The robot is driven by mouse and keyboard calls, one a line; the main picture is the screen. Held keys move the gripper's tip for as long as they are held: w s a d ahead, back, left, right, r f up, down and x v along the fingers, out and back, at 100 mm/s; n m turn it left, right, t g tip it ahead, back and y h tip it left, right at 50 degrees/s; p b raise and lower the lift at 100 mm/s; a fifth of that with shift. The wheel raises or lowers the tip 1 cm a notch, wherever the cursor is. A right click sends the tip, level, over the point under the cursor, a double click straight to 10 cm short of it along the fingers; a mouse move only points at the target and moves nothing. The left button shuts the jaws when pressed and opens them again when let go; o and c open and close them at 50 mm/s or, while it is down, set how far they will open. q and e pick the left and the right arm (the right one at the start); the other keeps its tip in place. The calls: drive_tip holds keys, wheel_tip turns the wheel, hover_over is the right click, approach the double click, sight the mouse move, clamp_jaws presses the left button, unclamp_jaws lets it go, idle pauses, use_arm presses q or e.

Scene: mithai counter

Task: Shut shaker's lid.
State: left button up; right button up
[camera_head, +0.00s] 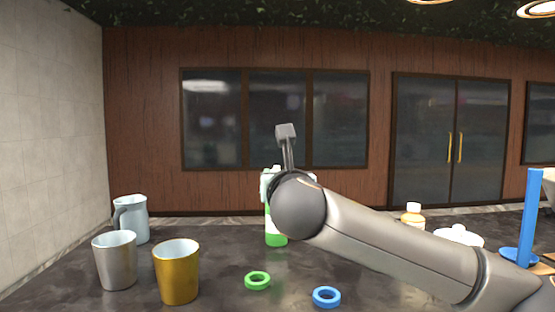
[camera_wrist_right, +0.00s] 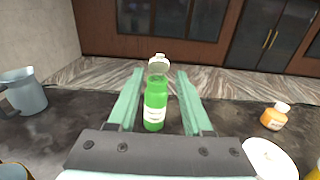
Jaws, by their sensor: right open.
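The shaker is a green bottle with a pale label (camera_wrist_right: 155,107), standing upright on the dark counter. Its white lid (camera_wrist_right: 158,65) appears raised and tilted up at the top, showing its round face in the right wrist view. My right gripper (camera_wrist_right: 160,74) is open, with one green finger on each side of the shaker and visible gaps between. In the head view the shaker's green base (camera_head: 276,239) shows below my right arm, which hides much of the bottle and gripper. My left gripper is in neither view.
A grey-blue pitcher (camera_head: 135,220), a silver cup (camera_head: 115,262) and a gold cup (camera_head: 177,273) stand at left. Green (camera_head: 257,281) and blue (camera_head: 326,297) rings lie in front. An orange bottle (camera_wrist_right: 275,117), a white lidded dish (camera_wrist_right: 268,160) and a blue stand (camera_head: 531,220) are at right.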

drive_tip(key=w+p, duration=0.3)
drive_tip(key=w, duration=0.8)
clamp_jaws()
idle(0.3)
